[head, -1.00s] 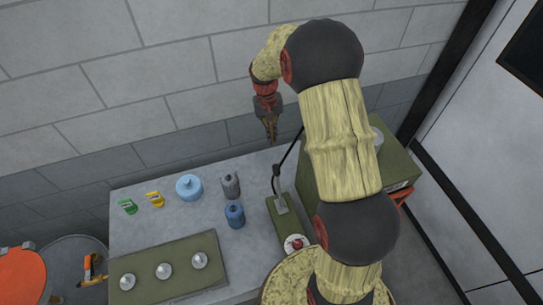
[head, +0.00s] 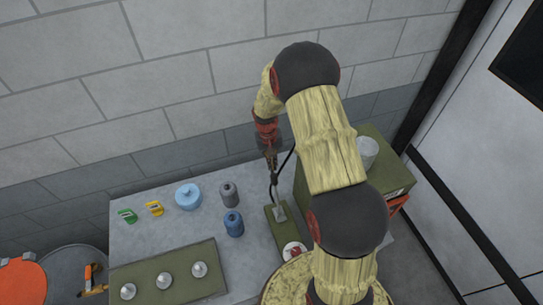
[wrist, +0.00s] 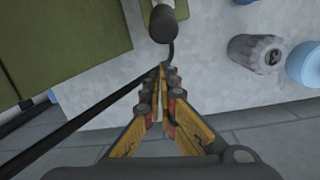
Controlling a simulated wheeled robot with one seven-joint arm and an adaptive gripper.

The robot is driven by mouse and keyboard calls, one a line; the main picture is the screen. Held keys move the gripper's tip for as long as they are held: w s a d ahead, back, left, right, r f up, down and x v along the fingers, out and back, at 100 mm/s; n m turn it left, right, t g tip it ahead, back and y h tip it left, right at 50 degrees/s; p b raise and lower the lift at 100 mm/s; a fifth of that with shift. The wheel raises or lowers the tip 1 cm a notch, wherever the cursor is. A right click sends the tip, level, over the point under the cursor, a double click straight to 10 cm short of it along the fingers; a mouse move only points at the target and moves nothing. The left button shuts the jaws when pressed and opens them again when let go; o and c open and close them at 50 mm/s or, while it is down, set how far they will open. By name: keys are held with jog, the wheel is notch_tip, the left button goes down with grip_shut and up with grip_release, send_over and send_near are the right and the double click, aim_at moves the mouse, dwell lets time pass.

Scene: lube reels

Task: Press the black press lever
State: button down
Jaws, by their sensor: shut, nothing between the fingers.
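The black press lever (head: 274,190) rises from a narrow green base (head: 276,222) near the right side of the grey table. In the wrist view, a dark rounded knob (wrist: 167,24) shows beyond my fingertips, with a thin black rod running from near it to the lower left. My gripper (head: 272,170) is shut and empty, pointing down beside the upper part of the lever. In the wrist view its fingertips (wrist: 162,72) meet just short of the knob. I cannot tell whether they touch the rod.
A green box (head: 372,185) stands right of the lever, partly behind my arm. A grey bottle (head: 229,194), blue bottle (head: 234,224) and light blue container (head: 188,196) stand to the left. A green panel with silver domes (head: 200,291) lies at the front left. The wall is behind.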

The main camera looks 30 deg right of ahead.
jog(key=shift+s+a+r+p, duration=0.25)
jog(key=shift+s+r, duration=0.1)
jog(key=shift+s, duration=0.25)
jog(key=shift+s+a+r+p, duration=0.1)
jog(key=shift+s+a+r, duration=0.2)
jog(key=shift+s, duration=0.25)
jog(key=shift+s, duration=0.1)
